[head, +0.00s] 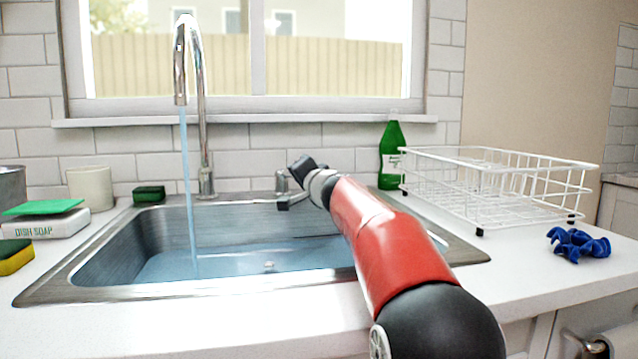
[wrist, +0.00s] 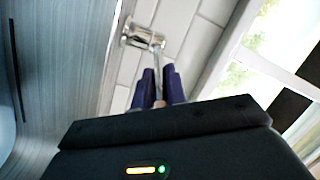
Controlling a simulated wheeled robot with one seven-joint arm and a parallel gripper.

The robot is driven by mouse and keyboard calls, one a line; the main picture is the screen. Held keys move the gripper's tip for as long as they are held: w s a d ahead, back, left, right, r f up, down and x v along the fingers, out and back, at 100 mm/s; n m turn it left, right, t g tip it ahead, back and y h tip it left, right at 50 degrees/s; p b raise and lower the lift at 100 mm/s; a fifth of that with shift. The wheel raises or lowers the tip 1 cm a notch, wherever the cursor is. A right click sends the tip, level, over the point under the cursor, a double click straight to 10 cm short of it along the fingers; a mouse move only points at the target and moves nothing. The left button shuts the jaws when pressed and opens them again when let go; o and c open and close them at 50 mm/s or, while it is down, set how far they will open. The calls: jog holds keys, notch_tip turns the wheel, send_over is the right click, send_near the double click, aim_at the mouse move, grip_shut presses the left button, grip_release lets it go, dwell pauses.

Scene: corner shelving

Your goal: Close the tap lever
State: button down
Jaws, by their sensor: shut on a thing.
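The chrome tap lever stands on the back rim of the sink, and its base (head: 281,184) shows just left of my gripper (head: 297,183) in the head view. In the wrist view the lever's round chrome body (wrist: 138,35) has a thin rod reaching between the two dark purple fingers of my gripper (wrist: 159,74). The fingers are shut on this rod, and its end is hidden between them. The tall curved chrome spout (head: 203,110) stands to the left. A blue stream of water (head: 188,185) runs from it into the sink (head: 100,262).
A green bottle (head: 391,157) and a white wire dish rack (head: 480,200) stand right of my gripper. A blue crumpled object (head: 578,244) lies at the right. A cup (head: 91,188), a dish soap box (head: 45,224) and sponges are at the left. The window sill (head: 250,119) is behind.

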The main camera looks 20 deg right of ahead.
aim_at(286, 172)
jog(key=shift+a+f+m+h, duration=0.15)
jog(key=shift+a+m+h, duration=0.15)
jog(key=shift+a+h, duration=0.1)
jog(key=a+m+h+p, duration=0.1)
jog(key=h, duration=0.1)
jog(key=m+h, duration=0.1)
jog(key=h, duration=0.1)
jog(key=a+m+h+p, duration=0.1)
jog(key=h, duration=0.1)
jog(key=shift+a+m+g+p, duration=0.3)
jog(key=shift+m, duration=0.1)
jog(key=c, duration=1.4)
grip_release()
jog(key=shift+s, duration=0.1)
jog(key=shift+c, duration=0.2)
jog(key=v, duration=0.7)
jog(key=shift+s+a+b, duration=0.2)
jog(key=shift+s+b, duration=0.15)
jog(key=shift+s, duration=0.05)
